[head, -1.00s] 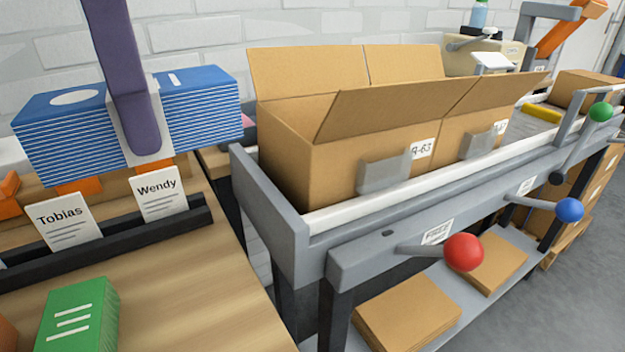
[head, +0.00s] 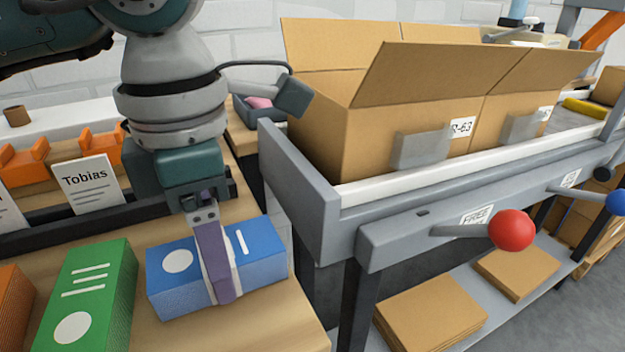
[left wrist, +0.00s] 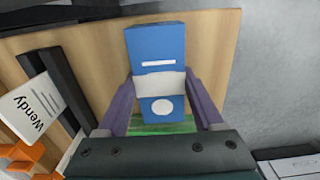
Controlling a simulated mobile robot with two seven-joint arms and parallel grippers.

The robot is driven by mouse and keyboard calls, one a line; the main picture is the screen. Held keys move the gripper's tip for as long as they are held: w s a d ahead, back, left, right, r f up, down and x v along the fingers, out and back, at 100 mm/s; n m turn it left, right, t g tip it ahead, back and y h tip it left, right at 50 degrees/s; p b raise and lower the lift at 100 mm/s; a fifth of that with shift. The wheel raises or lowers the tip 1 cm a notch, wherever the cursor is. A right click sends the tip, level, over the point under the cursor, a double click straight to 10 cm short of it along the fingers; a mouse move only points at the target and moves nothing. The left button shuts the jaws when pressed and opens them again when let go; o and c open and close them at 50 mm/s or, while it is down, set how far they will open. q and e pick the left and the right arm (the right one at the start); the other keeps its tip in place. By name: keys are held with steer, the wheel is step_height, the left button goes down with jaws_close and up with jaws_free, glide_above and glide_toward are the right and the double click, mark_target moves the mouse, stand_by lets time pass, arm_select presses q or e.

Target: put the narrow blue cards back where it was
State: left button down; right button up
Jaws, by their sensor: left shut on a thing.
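The narrow blue cards (head: 262,258) are a blue pack with a white band, a white oval and a white bar on top. My left gripper (head: 220,282) is shut on the pack, its purple fingers across the band. The pack is at the wooden bench top, right of the green pack (head: 88,290); I cannot tell whether it rests there. In the left wrist view the blue cards (left wrist: 152,42) lie between both fingers (left wrist: 160,88), with a strip of green (left wrist: 160,128) behind. My right gripper is not in view.
An orange pack (head: 12,300) stands left of the green one. Behind is a dark rail with name cards, such as Tobias (head: 88,185). The bench top (head: 275,325) ends just right of the blue pack. Beyond a gap is a grey conveyor (head: 320,225) with open cartons (head: 335,140).

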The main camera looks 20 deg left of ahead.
arm_select(q)
steer(key=shift+f, duration=0.25)
steer(key=shift+c, duration=0.2)
jaws_free()
steer(key=shift+r, duration=0.1)
steer(key=shift+r, duration=0.15)
step_height(320, 180, up, 12)
steer(key=p, duration=0.1)
steer(key=shift+p, duration=0.35)
